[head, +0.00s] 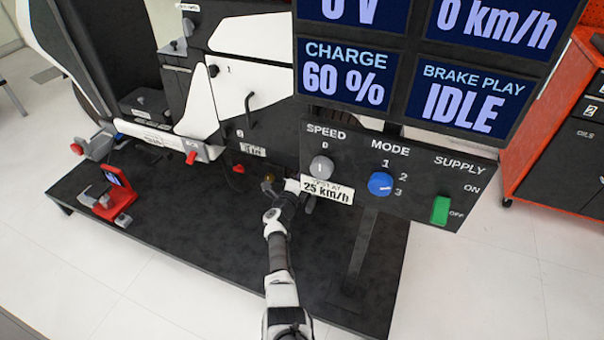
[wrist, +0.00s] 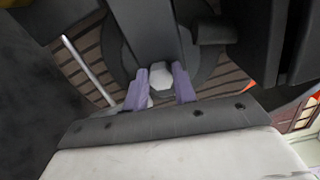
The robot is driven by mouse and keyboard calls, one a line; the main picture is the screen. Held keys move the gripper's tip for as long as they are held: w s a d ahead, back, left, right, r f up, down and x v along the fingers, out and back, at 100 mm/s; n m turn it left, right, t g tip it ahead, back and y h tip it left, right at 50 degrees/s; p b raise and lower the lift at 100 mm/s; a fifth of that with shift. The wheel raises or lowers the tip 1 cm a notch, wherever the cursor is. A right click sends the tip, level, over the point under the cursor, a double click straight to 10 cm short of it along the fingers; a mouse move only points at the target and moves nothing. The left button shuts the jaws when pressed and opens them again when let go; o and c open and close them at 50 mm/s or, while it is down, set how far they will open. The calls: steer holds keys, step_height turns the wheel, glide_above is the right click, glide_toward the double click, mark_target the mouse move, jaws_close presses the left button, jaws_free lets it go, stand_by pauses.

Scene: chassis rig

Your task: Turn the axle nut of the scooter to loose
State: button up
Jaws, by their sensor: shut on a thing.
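The axle nut (wrist: 160,79) is a pale grey hexagon in the wrist view, at the end of a dark upright arm in front of the round dark wheel hub. The two purple fingers of my gripper (wrist: 160,85) stand on either side of it, shut on it. In the head view my gripper (head: 270,186) reaches low to the scooter (head: 225,95), behind the control panel's left end. I cannot make out the nut there.
The control panel (head: 400,170) with its speed, mode and supply controls stands right of my arm. A red stand (head: 118,200) with a small screen sits on the black platform (head: 190,245) at left. An orange cabinet (head: 560,130) is at far right. The platform's front left is clear.

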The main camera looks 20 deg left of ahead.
steer(key=shift+n+p, duration=0.3)
steer(key=shift+n, duration=0.8)
steer(key=o, duration=1)
steer(key=s+p, duration=0.9)
steer(key=s, duration=0.4)
steer(key=shift+s+a, duration=0.25)
steer(key=shift+s, duration=0.15)
